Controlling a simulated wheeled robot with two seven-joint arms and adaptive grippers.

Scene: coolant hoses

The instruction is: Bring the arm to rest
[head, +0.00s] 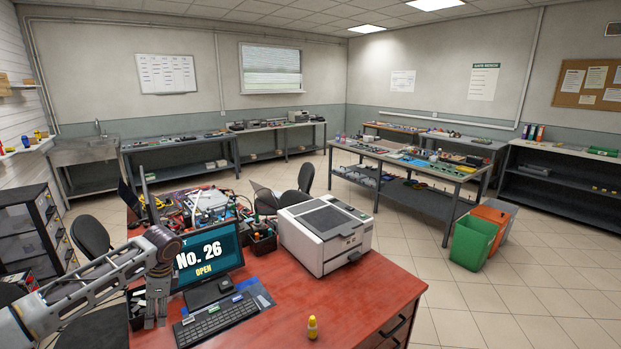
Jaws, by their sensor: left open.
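My left arm comes in from the left edge, and my left gripper (155,312) hangs pointing down at the left side of the red desk (380,290). It is open, and I see nothing held in it. It is just left of the monitor (209,255), which reads "No. 26 OPEN", and of the black keyboard (216,320). I cannot tell if it touches anything there. My right gripper is not in view. I cannot make out any coolant hoses clearly; coloured cables and parts lie in a jumble behind the monitor.
A white boxy machine (325,235) stands on the desk right of the monitor. The desk's right front is clear. Green (473,243) and orange bins stand on the floor at right. Chairs stand left of the desk.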

